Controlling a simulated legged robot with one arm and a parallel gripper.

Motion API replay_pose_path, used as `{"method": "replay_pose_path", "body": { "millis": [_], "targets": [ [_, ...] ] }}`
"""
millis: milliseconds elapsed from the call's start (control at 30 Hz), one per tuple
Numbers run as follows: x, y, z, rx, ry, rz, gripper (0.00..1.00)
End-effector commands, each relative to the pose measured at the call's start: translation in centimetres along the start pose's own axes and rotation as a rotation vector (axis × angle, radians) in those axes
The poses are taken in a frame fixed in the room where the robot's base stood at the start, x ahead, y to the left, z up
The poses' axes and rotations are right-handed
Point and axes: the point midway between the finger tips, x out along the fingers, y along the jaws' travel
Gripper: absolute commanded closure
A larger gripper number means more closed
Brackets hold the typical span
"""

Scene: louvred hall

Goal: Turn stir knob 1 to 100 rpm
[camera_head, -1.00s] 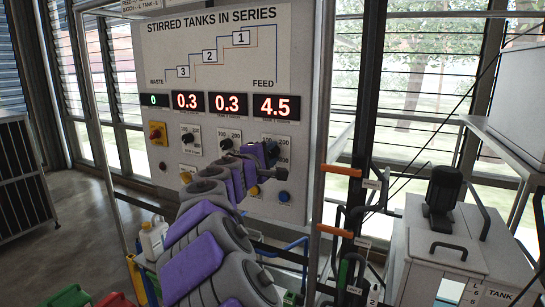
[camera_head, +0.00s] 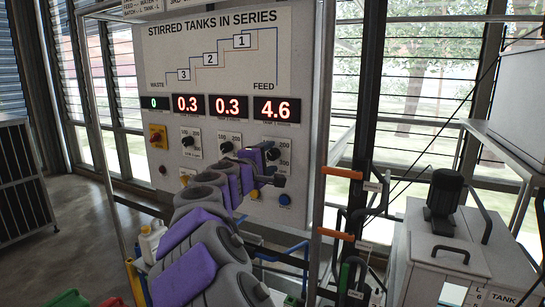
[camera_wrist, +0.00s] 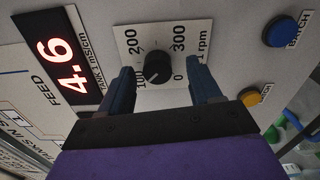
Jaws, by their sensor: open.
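Stir knob 1 (camera_wrist: 157,68) is a black round knob on a white dial plate (camera_wrist: 178,32) marked 0, 100, 200, 300 and "1 rpm", in the wrist view. A pale mark on the knob seems to point toward the 100 side, but is too small to read surely. My gripper (camera_wrist: 159,72) is open, with one finger on each side of the knob and a visible gap to it. The 100 label is partly hidden by the left finger. In the head view my gripper (camera_head: 276,168) is at the panel's right dial, largely covering it.
The panel has a yellow button (camera_wrist: 250,96) and a blue button (camera_wrist: 279,31) near the right finger. The feed display (camera_head: 277,109) reads 4.6. Two other knobs (camera_head: 188,141) (camera_head: 226,147) sit left of my gripper. A metal frame post (camera_head: 320,150) stands at the panel's right.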

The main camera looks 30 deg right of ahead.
Motion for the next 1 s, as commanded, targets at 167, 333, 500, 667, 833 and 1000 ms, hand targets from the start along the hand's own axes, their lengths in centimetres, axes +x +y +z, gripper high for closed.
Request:
{"method": "replay_pose_path", "body": {
  "millis": [167,333,500,667,833,1000],
  "targets": [
    [-2.1,0.1,0.1,0.0,0.0,0.002,0.37],
    [-4.0,0.1,0.0,-0.001,0.001,0.003,0.37],
    [-5.4,0.1,-0.1,0.0,0.002,0.002,0.37],
    [-5.7,0.0,0.0,0.0,0.0,0.001,0.37],
    [-5.7,0.0,0.0,0.0,0.0,0.001,0.37],
    [-6.0,0.1,-0.1,-0.001,0.0,0.002,0.37]
  ]
}}
